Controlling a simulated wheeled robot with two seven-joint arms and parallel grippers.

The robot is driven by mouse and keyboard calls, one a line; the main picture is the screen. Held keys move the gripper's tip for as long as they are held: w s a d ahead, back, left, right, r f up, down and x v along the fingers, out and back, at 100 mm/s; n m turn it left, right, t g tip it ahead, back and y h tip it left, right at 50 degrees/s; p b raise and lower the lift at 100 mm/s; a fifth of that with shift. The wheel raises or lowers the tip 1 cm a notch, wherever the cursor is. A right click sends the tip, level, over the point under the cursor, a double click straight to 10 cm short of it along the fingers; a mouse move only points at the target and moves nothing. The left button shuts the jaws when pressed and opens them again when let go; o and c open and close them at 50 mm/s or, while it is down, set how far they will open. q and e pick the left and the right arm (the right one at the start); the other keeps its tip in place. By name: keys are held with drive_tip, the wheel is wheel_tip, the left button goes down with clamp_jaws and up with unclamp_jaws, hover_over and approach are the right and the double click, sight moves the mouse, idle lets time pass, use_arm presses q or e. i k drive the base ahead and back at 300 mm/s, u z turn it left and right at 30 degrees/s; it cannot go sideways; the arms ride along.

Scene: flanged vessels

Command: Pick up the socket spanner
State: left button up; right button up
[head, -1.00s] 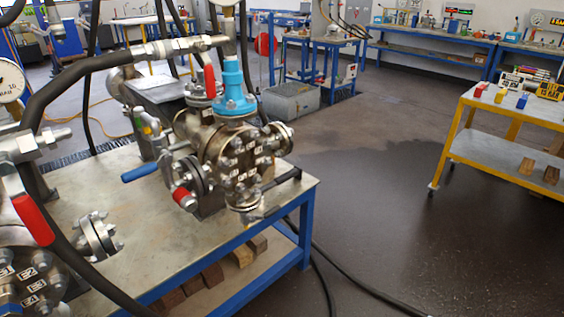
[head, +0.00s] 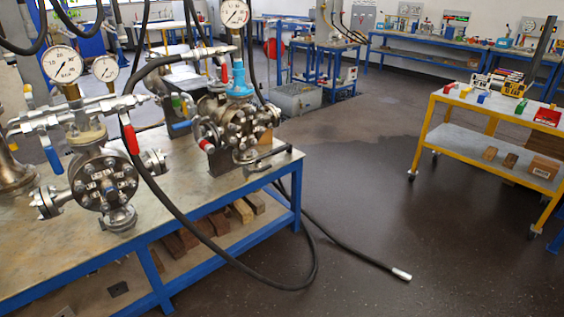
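I cannot pick out a socket spanner with certainty. A second flanged vessel (head: 103,183) with gauges and a red-handled valve stands on the bench to the left. Neither of my grippers is in view.
A yellow trolley (head: 437,137) with small coloured items and boxes on top stands at the right. A black hose (head: 345,252) trails from the bench over the floor. The dark floor between bench and trolley is otherwise clear. Blue workbenches (head: 430,57) line the back wall.

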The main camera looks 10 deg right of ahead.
sight(288, 147)
drive_tip(key=z, duration=0.85)
drive_tip(key=i, duration=1.25)
drive_tip(key=z, duration=0.4)
drive_tip(key=i, duration=1.5)
drive_tip(key=u, duration=0.75)
